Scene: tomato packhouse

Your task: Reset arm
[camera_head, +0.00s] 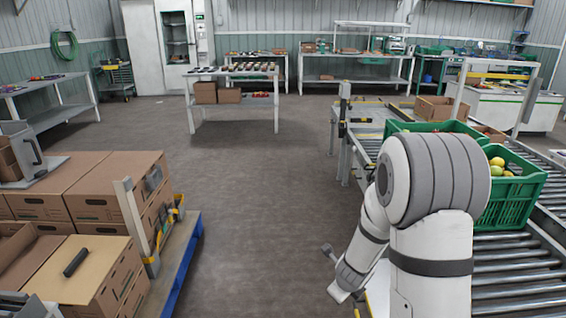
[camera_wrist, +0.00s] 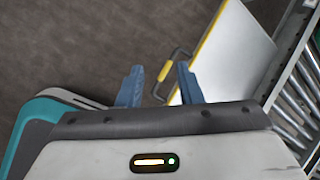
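My arm (camera_head: 433,200) fills the right foreground of the head view, white with grey bands, bent with its forearm slanting down to the left. The gripper's fingers are not clear in the head view. In the wrist view my gripper (camera_wrist: 158,86) shows two blue fingers standing apart, with nothing between them but floor and part of a handle. Behind the fingers lie a white panel with a yellow edge (camera_wrist: 226,50) and a dark handle with a yellow grip (camera_wrist: 166,70). I cannot tell whether the fingers touch the handle.
A roller conveyor (camera_head: 515,270) runs along the right, with green crates (camera_head: 512,205) of tomatoes on it. A pallet (camera_head: 185,262) of cardboard boxes (camera_head: 85,190) stands at left. The grey floor (camera_head: 260,200) between them is clear. Benches (camera_head: 235,100) stand at the back.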

